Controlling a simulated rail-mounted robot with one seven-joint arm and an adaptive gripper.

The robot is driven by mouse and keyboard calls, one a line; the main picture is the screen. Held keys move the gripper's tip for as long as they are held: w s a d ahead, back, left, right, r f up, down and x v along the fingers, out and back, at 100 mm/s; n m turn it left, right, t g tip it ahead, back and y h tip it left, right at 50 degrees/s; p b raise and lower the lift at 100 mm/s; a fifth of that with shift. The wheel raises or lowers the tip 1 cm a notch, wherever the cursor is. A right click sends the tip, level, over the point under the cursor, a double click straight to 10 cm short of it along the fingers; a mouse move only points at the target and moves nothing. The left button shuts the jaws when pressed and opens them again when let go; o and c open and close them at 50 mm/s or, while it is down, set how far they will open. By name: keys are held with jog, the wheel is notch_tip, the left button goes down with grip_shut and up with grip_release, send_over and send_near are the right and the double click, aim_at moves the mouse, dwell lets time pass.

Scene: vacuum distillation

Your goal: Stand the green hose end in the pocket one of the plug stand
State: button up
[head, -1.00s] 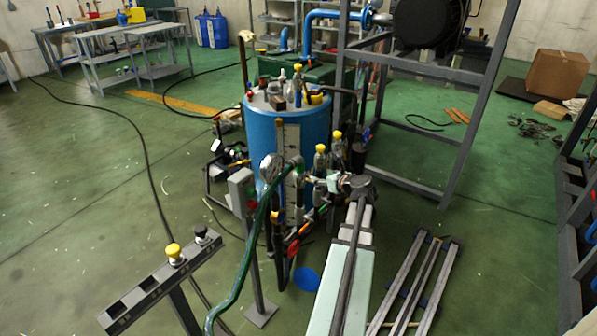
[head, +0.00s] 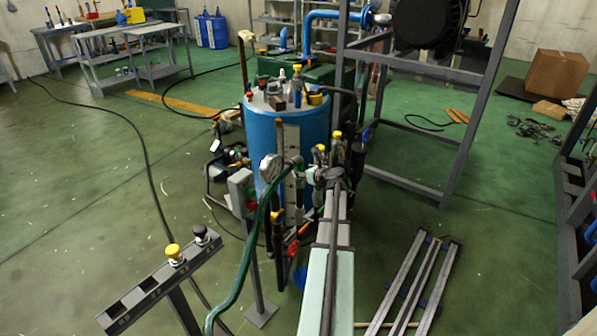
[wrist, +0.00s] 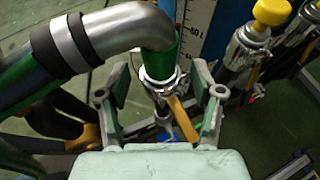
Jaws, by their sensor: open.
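The green hose (head: 245,265) hangs in an arc from the blue tank's front to the floor side. Its upper end is a grey metal elbow (wrist: 120,32) with a green collar (wrist: 165,62) below it, over a metal coupling with a tan lever. My gripper (wrist: 160,82) is open, its two fingers on either side of the collar and coupling, with gaps visible. In the head view my gripper (head: 314,176) is small and partly hidden by the arm. The plug stand (head: 150,292) is a grey slotted rail at lower left, holding a yellow-topped plug (head: 174,254) and a black-topped plug (head: 201,235).
Yellow-capped fittings (wrist: 270,14) stand close right of my gripper. Open floor lies left of the plug stand.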

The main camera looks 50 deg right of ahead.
aim_at(302, 169)
jog(key=x, duration=0.3)
jog(key=shift+w, duration=0.2)
grip_shut()
jog(key=shift+r, duration=0.1)
